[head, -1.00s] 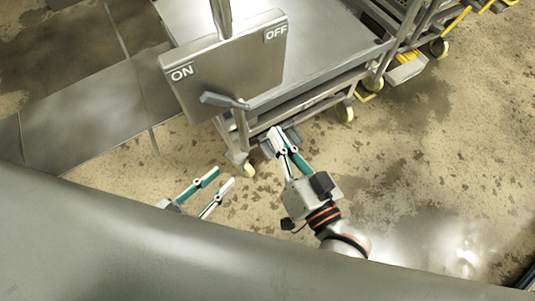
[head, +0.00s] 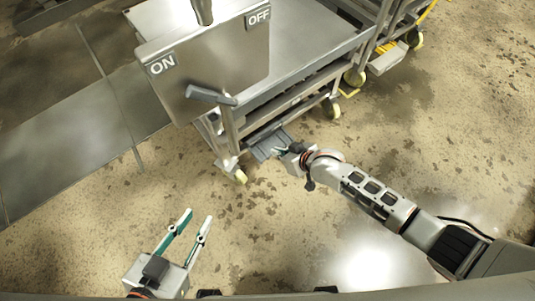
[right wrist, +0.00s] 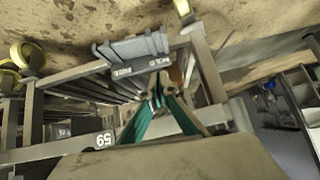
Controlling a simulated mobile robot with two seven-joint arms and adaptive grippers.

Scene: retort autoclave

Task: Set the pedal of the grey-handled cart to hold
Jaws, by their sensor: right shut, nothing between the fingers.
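The near cart (head: 303,93) stands on the floor behind the ON/OFF panel. My right gripper (head: 279,150) is at the pedal, shut and empty. In the right wrist view its teal fingertips (right wrist: 157,88) meet just below the pedal in the picture; I cannot tell whether they touch it. My left gripper (head: 198,213) is open and empty above the floor, away from the cart.
Another cart with a yellow pedal (head: 386,46) is behind at the right. The floor (head: 455,145) at the right is clear.

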